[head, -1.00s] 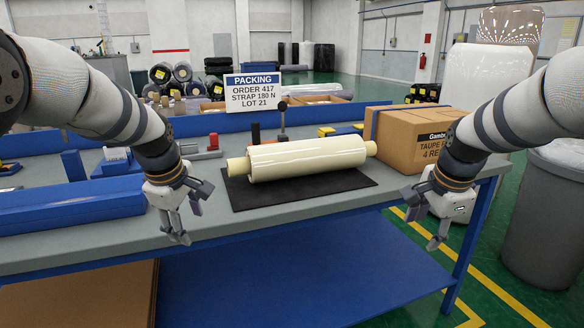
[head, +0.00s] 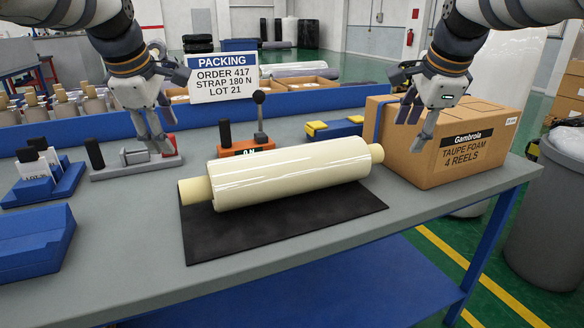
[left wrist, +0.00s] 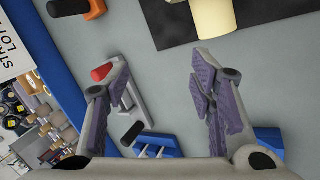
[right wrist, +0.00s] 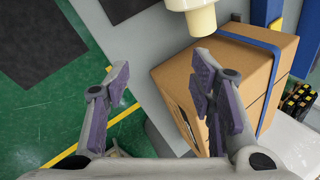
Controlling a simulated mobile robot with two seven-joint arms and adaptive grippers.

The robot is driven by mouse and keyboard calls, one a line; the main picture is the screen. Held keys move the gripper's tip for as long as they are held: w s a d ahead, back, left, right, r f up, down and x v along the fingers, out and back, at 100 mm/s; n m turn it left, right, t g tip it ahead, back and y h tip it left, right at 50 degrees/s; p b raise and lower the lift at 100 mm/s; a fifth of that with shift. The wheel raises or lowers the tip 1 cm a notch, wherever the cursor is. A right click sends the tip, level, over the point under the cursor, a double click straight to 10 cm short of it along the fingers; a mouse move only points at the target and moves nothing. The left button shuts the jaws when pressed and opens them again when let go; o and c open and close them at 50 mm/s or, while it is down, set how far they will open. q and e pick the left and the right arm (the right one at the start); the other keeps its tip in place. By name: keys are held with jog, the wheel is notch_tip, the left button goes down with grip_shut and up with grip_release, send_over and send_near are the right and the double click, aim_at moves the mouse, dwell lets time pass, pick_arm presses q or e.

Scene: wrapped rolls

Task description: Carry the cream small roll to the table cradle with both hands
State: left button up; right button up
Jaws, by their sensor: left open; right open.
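The cream small roll (head: 292,174) lies on a black mat (head: 290,228) on the table, its narrower core ends sticking out left and right. One core end shows in the left wrist view (left wrist: 215,17), and the other in the right wrist view (right wrist: 198,18). My left gripper (head: 155,135) is open and empty, above the table, left of and behind the roll's left end. My right gripper (head: 412,125) is open and empty, in front of the cardboard box (head: 450,152), right of and above the roll's right end. I cannot identify a table cradle.
A packing sign (head: 222,77) and an orange-based device (head: 252,148) stand behind the roll. Blue holders (head: 35,240) sit at the left. A blue rail runs along the back. The table's front strip is clear.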

pick_arm(q)
jog(key=x, duration=1.5)
jog(key=shift+r, duration=0.1)
pick_arm(e)
jog(key=x, duration=1.5)
jog(key=shift+r, duration=0.1)
pick_arm(q)
jog(key=shift+w+d+r, duration=0.1)
jog(key=shift+d, duration=0.4)
pick_arm(e)
jog(key=shift+w+a+r, duration=0.1)
jog(key=shift+a, duration=0.35)
pick_arm(q)
jog(key=shift+d+r, duration=0.1)
jog(key=shift+d, duration=0.2)
pick_arm(e)
jog(key=shift+a+r, duration=0.1)
jog(key=shift+a, duration=0.2)
